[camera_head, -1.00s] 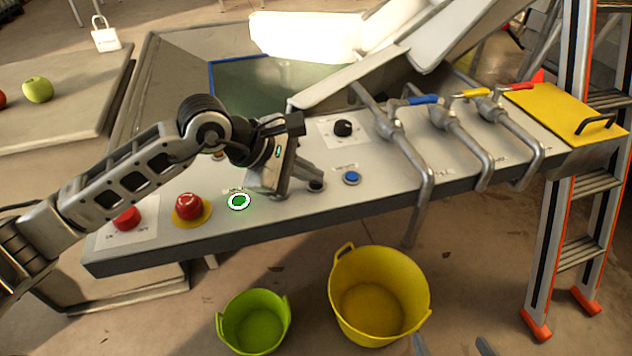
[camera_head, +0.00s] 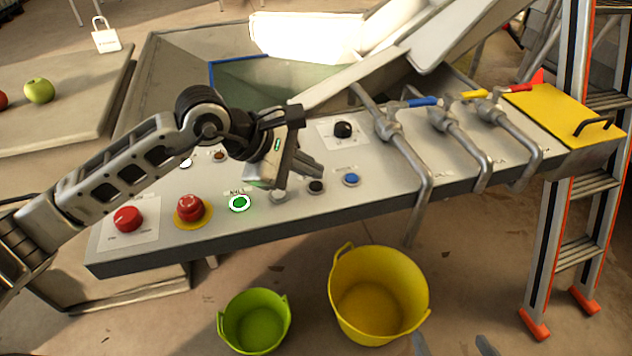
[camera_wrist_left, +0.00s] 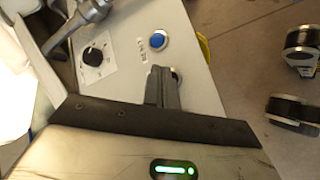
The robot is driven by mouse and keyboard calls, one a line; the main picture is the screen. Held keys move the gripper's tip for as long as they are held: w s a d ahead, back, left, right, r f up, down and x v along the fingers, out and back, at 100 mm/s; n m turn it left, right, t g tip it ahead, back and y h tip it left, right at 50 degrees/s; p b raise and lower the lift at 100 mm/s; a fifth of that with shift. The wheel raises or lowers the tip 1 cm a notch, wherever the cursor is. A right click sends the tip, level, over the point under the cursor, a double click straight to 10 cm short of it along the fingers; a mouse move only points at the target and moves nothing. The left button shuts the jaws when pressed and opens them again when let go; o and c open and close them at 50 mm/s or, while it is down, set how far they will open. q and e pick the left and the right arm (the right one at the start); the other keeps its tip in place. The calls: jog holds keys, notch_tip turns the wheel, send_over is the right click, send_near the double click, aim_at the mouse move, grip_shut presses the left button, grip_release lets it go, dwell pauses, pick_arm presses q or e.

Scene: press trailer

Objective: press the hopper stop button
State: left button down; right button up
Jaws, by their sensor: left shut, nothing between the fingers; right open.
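The control panel (camera_head: 330,205) carries a front row of buttons: lit green (camera_head: 239,203), grey (camera_head: 278,196), black (camera_head: 316,187) and blue (camera_head: 351,180). Their labels are too small to read, so I cannot tell which is the hopper stop. My left gripper (camera_head: 318,171) is shut and empty over the panel, its tips just behind the black button in the head view. In the left wrist view, the shut fingers (camera_wrist_left: 163,84) partly cover a dark button beside the blue button (camera_wrist_left: 158,39). I cannot tell whether they touch it. Two right gripper fingertips (camera_head: 452,345) show apart at the bottom edge.
A red mushroom button (camera_head: 190,208) and a red knob (camera_head: 127,218) sit left of the green button. A black knob (camera_head: 343,129) is behind the row. Pipe valves (camera_head: 440,115) rise at right. Green (camera_head: 254,325) and yellow (camera_head: 378,300) buckets stand below.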

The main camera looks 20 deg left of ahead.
pick_arm(q)
notch_tip(320, 180, up, 5)
jog(key=shift+f+p, duration=0.1)
jog(key=shift+p, duration=1.1)
